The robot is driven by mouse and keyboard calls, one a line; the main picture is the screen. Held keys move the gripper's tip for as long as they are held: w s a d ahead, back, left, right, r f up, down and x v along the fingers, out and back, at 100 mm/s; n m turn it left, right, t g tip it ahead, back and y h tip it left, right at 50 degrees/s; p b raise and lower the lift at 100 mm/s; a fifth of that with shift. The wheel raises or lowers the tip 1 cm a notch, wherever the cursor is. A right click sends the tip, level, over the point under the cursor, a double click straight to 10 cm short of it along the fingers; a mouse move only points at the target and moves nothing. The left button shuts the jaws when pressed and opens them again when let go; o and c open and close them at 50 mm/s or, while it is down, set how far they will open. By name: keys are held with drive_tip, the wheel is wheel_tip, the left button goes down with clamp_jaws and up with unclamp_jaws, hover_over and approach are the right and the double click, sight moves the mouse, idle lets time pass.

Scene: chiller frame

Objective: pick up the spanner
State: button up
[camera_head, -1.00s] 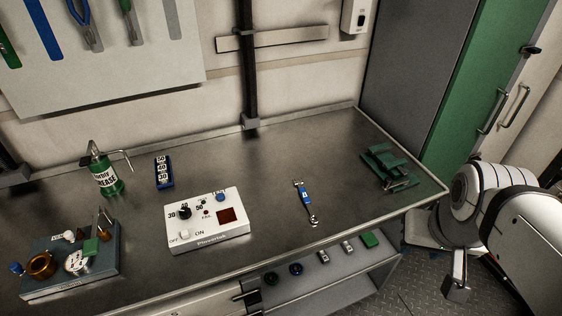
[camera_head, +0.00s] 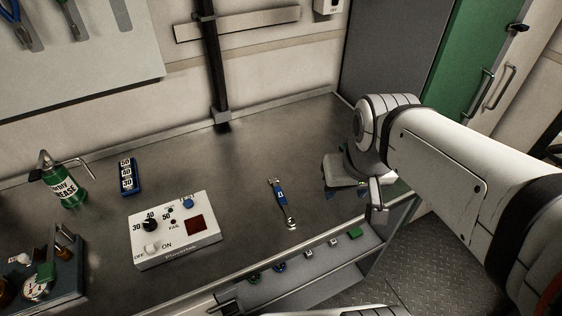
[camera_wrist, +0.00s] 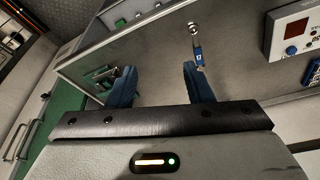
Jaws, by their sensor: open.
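The spanner (camera_head: 282,203) lies flat on the metal bench top, with a blue middle and silver ends. It also shows in the wrist view (camera_wrist: 196,45), beyond the right-hand fingertip. My gripper (camera_wrist: 155,82) shows in the wrist view with two blue fingers spread wide and nothing between them. In the head view my arm is at the right, over the bench's right end. My gripper's fingers are largely hidden there behind the wrist, to the right of the spanner and apart from it.
A white control box (camera_head: 175,229) stands left of the spanner. Farther left are a blue number block (camera_head: 129,178), a green grease can (camera_head: 66,184) and a grey gauge fixture (camera_head: 62,275). Green pieces (camera_wrist: 121,82) lie near my gripper. A lower shelf (camera_head: 300,268) holds small parts.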

drive_tip(key=w+a+f+n+g+b, duration=0.1)
drive_tip(key=w+a+f, duration=0.2)
drive_tip(key=w, duration=0.2)
drive_tip(key=w+a+f+g+b, duration=0.1)
drive_tip(key=w+a+f, duration=0.2)
drive_tip(key=w, duration=0.3)
drive_tip(key=n+g+b, duration=0.1)
drive_tip(key=n+b, duration=0.1)
approach(280, 193)
drive_tip(key=shift+s+d, duration=0.1)
drive_tip(key=shift+d, duration=0.05)
drive_tip(key=shift+a+f, duration=0.2)
drive_tip(key=shift+f, duration=0.45)
wheel_tip(280, 193, down, 7)
drive_tip(key=shift+f+p, duration=0.1)
drive_tip(key=shift+p, duration=0.65)
clamp_jaws()
